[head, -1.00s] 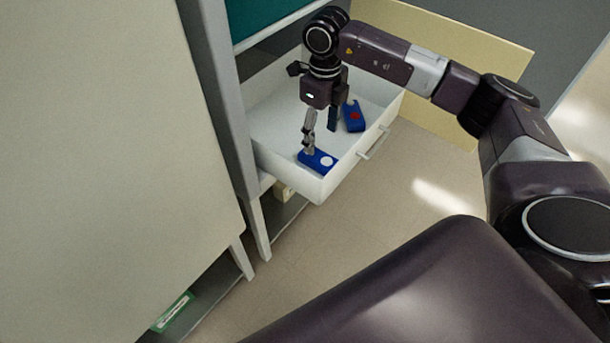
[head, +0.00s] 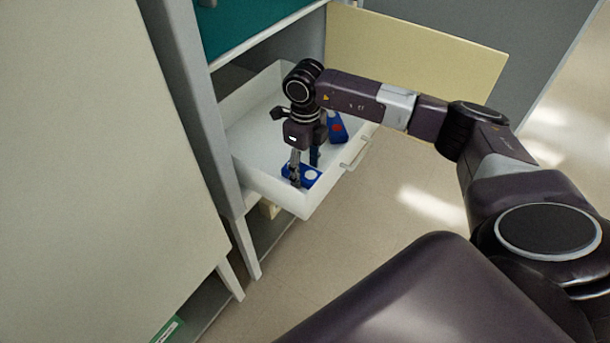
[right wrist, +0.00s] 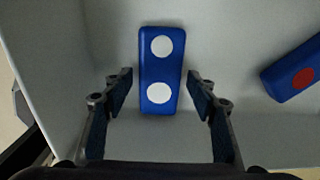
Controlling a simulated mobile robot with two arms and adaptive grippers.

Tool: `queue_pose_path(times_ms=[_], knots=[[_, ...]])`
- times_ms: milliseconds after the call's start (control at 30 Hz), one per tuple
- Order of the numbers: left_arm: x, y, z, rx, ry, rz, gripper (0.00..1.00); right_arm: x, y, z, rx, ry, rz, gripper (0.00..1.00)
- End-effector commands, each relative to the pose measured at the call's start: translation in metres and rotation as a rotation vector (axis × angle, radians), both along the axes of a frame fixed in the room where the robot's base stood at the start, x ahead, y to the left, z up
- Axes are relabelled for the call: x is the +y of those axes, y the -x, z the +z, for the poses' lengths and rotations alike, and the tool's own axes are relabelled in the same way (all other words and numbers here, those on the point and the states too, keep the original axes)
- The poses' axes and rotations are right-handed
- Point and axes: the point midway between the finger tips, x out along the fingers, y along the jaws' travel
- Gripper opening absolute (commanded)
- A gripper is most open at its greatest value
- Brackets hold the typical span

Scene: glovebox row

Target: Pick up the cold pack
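A blue pack with two white dots (right wrist: 160,72) lies on the floor of the open white drawer (head: 262,187), near its front corner. It also shows in the head view (head: 312,175), partly hidden by my fingers. I take it as the cold pack, but no label confirms this. My right gripper (head: 305,172) is down in the drawer at this pack. In the right wrist view its open fingers (right wrist: 161,93) stand on either side of the pack's near end, with gaps on both sides. A second blue pack with a red dot (right wrist: 290,76) lies to the right. My left gripper is out of view.
The drawer has low walls and a front handle (head: 354,153). A pale yellow panel (head: 425,62) stands open behind it. A grey-beige cabinet face (head: 90,150) fills the left. Open floor (head: 375,215) lies in front of the drawer.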

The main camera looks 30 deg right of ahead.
Motion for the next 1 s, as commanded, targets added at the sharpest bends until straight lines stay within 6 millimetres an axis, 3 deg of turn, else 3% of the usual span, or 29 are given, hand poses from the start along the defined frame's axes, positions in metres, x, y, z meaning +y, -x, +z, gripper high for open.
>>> queue_pose_path(times_ms=[33, 367, 733, 833, 1000], knots=[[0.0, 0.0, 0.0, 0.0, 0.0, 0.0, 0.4, 0.0, 0.0, 0.0, 0.0, 0.0, 0.0, 0.45], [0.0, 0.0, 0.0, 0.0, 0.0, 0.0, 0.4, 0.0, 0.0, 0.001, -0.001, 0.0, 0.0, 0.1], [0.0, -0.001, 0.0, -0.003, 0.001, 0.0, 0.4, 0.001, -0.001, 0.008, -0.003, -0.001, 0.0, 0.09], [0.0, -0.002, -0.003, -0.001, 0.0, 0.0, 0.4, 0.001, -0.001, 0.019, -0.004, -0.002, 0.0, 0.09], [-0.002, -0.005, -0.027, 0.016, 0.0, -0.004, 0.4, 0.0, -0.002, 0.05, -0.006, -0.001, 0.0, 0.09]])
